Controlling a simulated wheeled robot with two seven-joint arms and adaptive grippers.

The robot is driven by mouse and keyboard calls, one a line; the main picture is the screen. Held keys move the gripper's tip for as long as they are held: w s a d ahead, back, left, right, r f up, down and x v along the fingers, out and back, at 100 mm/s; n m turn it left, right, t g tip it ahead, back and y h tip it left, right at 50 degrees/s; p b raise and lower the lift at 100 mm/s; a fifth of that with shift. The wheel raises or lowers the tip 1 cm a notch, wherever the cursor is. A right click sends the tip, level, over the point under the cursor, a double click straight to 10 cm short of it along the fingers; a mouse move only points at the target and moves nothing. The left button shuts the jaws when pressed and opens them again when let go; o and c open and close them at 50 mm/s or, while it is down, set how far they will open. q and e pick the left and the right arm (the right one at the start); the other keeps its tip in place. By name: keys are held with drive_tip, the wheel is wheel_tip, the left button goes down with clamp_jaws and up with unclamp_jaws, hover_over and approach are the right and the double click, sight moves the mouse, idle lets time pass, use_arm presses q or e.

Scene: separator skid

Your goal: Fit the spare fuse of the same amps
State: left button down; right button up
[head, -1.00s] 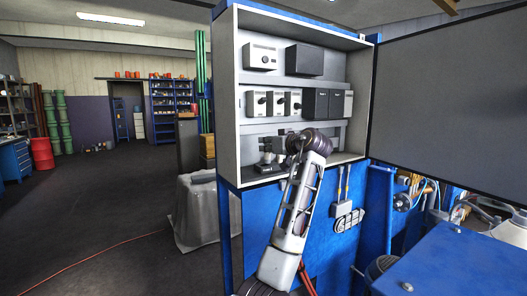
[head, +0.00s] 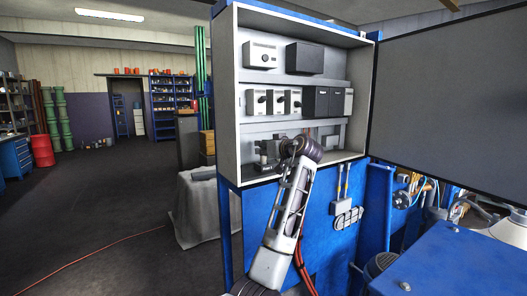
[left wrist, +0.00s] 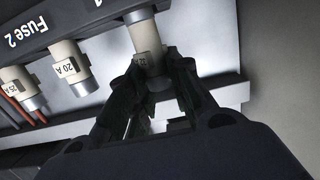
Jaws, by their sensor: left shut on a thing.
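In the left wrist view, my left gripper (left wrist: 152,78) is shut on a pale cylindrical fuse (left wrist: 145,38) with a metal end cap. Its top end meets the dark fuse strip (left wrist: 88,18), and its label is partly hidden by the fingers. Left of it, another pale fuse (left wrist: 70,68) marked "20 A" hangs from the strip near the words "Fuse 2". A further fuse (left wrist: 22,88) sits at the far left, its marking hard to read. In the head view my left gripper (head: 266,156) is low inside the open cabinet (head: 229,100). My right gripper is out of view.
Switch units (head: 272,102) and grey boxes (head: 305,60) fill the upper rows of the cabinet. Its large grey door (head: 450,100) stands open to the right. A blue housing (head: 460,262) is at the lower right. Open floor lies to the left.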

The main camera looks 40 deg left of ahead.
use_arm(q)
drive_tip(key=shift+f, duration=0.7)
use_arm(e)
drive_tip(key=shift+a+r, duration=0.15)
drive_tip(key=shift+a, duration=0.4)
use_arm(q)
drive_tip(key=c, duration=1.3)
unclamp_jaws()
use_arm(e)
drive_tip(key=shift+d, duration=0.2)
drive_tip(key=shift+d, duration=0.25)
use_arm(q)
drive_tip(key=shift+d, duration=0.2)
drive_tip(key=b+v, duration=0.2)
drive_tip(key=v, duration=0.9)
drive_tip(key=shift+s+d+b, duration=0.2)
drive_tip(key=shift+d+b, duration=0.05)
drive_tip(key=shift+b, duration=0.05)
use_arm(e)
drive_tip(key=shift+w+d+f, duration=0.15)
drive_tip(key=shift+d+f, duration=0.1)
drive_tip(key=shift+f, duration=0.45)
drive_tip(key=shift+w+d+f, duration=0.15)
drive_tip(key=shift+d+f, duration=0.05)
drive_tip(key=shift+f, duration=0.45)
